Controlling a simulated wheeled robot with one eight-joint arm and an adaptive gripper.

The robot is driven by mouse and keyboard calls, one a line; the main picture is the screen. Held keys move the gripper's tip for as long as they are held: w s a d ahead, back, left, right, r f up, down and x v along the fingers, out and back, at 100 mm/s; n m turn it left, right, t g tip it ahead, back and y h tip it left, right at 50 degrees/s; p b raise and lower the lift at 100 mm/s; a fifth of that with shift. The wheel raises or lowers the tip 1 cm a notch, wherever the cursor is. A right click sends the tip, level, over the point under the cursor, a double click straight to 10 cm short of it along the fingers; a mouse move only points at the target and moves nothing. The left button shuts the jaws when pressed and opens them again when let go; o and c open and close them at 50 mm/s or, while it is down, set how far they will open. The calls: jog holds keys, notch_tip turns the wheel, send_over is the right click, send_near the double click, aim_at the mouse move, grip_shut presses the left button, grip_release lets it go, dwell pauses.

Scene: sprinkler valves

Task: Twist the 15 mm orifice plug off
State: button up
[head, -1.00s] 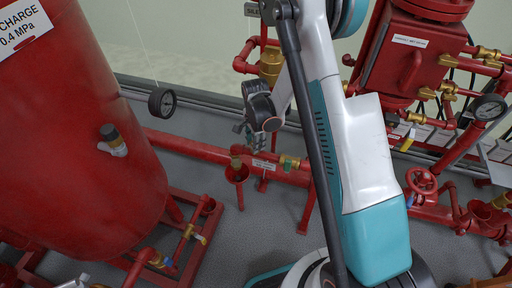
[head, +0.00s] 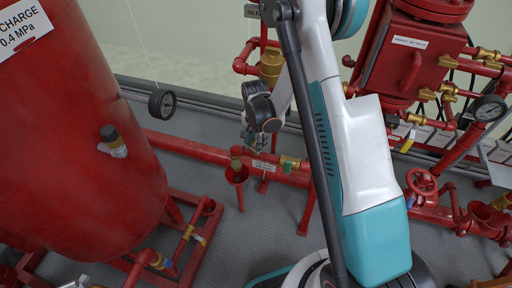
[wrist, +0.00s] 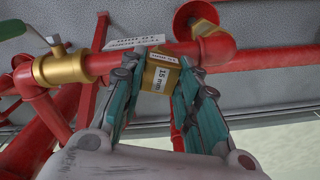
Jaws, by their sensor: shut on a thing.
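The 15 mm orifice plug (wrist: 158,78) is a brass block with a white "15 mm" label. In the wrist view it sits against the red test pipe (wrist: 215,52), between my gripper's two teal fingers. My gripper (wrist: 156,84) is shut on the plug from both sides. In the head view my gripper (head: 253,143) points down at the red pipe (head: 205,152), left of my arm. There the plug is too small and covered to make out.
A brass valve (wrist: 62,67) is on the pipe left of the plug. A red funnel (wrist: 195,18) with brass inside is close behind. A red box (head: 408,60) and piping crowd the right.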

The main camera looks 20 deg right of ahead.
jog(key=shift+n, duration=1)
jog(key=shift+n, duration=1)
jog(key=shift+r+p, duration=1.65)
jog(key=shift+r, duration=1.55)
